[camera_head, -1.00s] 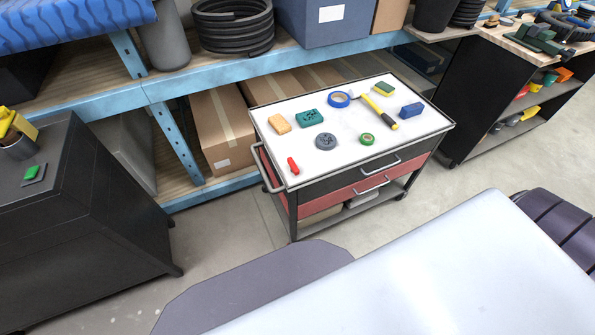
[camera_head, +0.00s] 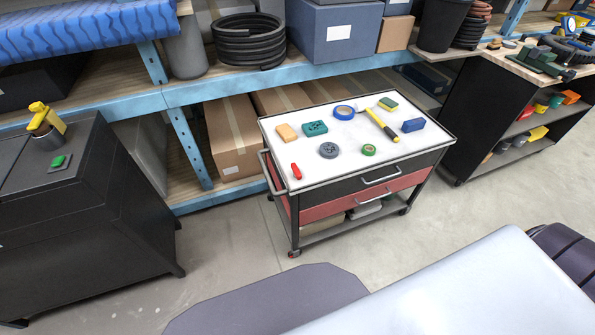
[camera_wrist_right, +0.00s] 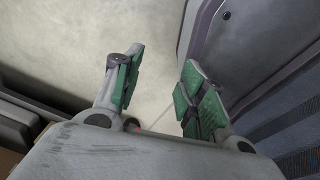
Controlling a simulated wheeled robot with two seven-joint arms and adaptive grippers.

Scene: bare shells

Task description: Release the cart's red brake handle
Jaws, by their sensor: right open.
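The cart (camera_head: 330,178) stands in the middle of the head view, with a white top, a black upper drawer and a red lower drawer. The red brake handle (camera_head: 296,171) is a small red piece at the front left corner of the cart's top. A grey push rail (camera_head: 268,172) runs along the cart's left side. My right gripper (camera_wrist_right: 158,85) shows in the right wrist view, open and empty above bare floor. It is apart from the cart. My left gripper is not in view.
Tape rolls, a hammer (camera_head: 382,124), sponges and blocks lie on the cart top. A blue-framed shelf (camera_head: 240,83) stands behind the cart. A black cabinet (camera_head: 80,215) stands left, a dark workbench (camera_head: 500,110) right. Floor between cabinet and cart is clear.

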